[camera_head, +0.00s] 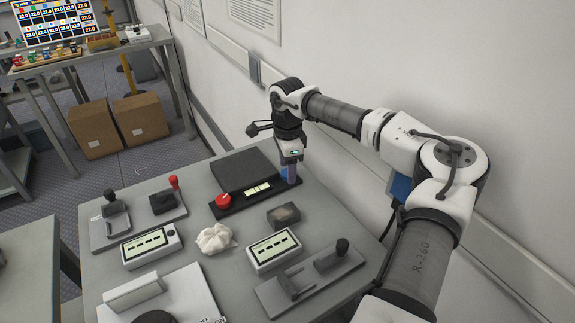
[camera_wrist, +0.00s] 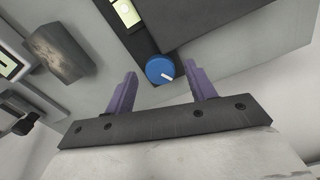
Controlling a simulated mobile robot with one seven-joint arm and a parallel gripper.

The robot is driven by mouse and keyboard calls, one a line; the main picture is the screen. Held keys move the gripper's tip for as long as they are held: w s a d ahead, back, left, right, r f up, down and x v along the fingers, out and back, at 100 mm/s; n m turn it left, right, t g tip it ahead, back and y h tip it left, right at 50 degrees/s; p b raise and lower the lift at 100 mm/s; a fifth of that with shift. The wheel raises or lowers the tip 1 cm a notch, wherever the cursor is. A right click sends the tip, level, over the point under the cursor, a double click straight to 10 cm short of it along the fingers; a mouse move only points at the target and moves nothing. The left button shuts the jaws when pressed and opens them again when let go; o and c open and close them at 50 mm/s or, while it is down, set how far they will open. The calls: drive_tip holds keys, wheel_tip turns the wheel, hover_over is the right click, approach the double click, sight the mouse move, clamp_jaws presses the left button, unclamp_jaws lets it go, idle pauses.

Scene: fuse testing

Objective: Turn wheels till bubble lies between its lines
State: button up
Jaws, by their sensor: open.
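A dark, flat-topped device (camera_head: 244,171) stands at the back of the table by the wall. A lit yellow-green level vial (camera_head: 258,189) is on its front; it also shows at the top of the wrist view (camera_wrist: 127,12). The bubble's place between the lines is too small to tell. A red wheel (camera_head: 223,201) is at the device's left front corner. A blue wheel (camera_wrist: 160,70) with a white mark is at the other end of the front. My gripper (camera_wrist: 161,84) is open, its purple fingers on either side of the blue wheel and apart from it. In the head view my gripper (camera_head: 290,174) hides that wheel.
A brown-grey block (camera_head: 283,215) and a crumpled white cloth (camera_head: 215,239) lie in front of the device. Two display meters (camera_head: 151,246) (camera_head: 273,250) and lever fixtures (camera_head: 311,279) stand nearer. The wall is close behind my arm.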

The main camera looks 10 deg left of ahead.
drive_tip(key=shift+f, duration=0.45)
drive_tip(key=shift+c, duration=0.3)
drive_tip(key=c, duration=0.9)
